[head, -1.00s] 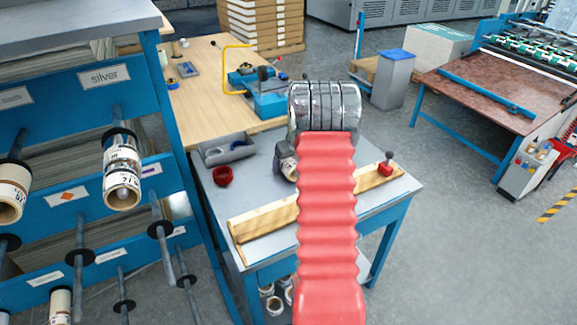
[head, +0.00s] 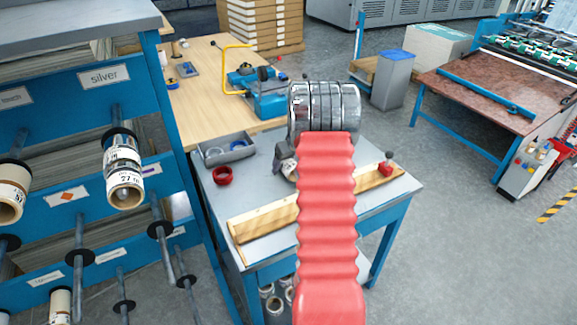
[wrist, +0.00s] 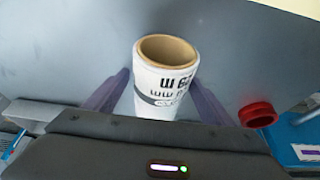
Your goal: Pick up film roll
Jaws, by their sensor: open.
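A white film roll (wrist: 163,95) with dark print and a brown cardboard core shows in the wrist view, its open core end toward the top of the picture. My gripper (wrist: 158,78) is open, with one purple finger on each side of the roll. I cannot tell whether the fingers touch it. In the head view my red-sleeved arm hides most of the spot, and only a small part of the roll (head: 288,169) shows beside my dark gripper (head: 281,153), above the grey table (head: 267,175).
A red ring (head: 223,176) and a grey tray (head: 229,151) are left of my arm on the table. A wooden bar (head: 262,216) lies along the front, with a red-based knob (head: 386,168) at its right end. A blue rack (head: 92,203) with rolls on pegs stands at left.

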